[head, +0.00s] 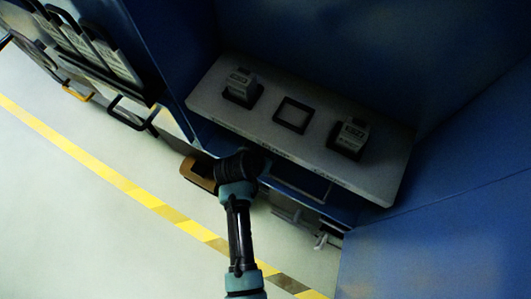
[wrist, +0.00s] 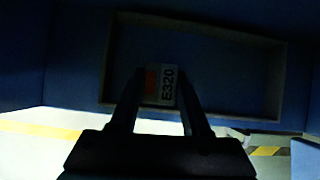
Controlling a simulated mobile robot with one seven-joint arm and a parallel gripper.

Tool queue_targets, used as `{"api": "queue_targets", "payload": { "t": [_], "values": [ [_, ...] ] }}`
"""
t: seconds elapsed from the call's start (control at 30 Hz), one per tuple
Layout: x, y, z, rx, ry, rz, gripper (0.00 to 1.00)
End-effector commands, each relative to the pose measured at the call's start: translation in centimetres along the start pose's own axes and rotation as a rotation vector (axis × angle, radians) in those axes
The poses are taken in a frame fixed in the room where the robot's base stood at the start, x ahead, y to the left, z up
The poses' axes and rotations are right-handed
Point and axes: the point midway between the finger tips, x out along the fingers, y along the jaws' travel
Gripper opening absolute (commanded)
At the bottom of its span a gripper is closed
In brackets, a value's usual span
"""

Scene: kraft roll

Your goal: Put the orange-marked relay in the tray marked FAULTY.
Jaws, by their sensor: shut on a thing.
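The orange-marked relay (wrist: 167,88) shows in the wrist view, with a white label reading E320 beside an orange patch. My gripper (wrist: 160,78) is shut on it, one dark finger on each side. A tray (wrist: 205,24) with a thin brown rim and dark inside lies behind the relay in the wrist view. I cannot tell the relay's height over the tray floor. No FAULTY marking is readable. In the head view, a brown tray edge (head: 197,176) shows beside my arm; my gripper's fingers and the relay are hidden there.
A pale panel (head: 215,105) in the blue cabinet bears a left relay (head: 241,82), an empty dark-framed socket (head: 293,115) and a right relay (head: 350,136). Blue cabinet walls close in on the right. Dark-framed boards (head: 85,45) stand upper left. Pale floor with a yellow line (head: 110,178) lies open.

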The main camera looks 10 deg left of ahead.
Motion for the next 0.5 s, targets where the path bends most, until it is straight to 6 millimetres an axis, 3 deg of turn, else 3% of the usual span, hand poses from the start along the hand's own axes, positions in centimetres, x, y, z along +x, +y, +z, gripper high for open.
{"api": "queue_targets", "payload": {
  "t": [0.4,0.43,0.5],
  "values": [
    [0.48,0.05,-0.20,0.001,-0.005,0.000,0.00],
    [0.44,0.05,-0.19,0.001,-0.005,0.000,0.52],
    [0.43,0.05,-0.19,0.001,-0.005,0.000,0.65]
  ]
}}
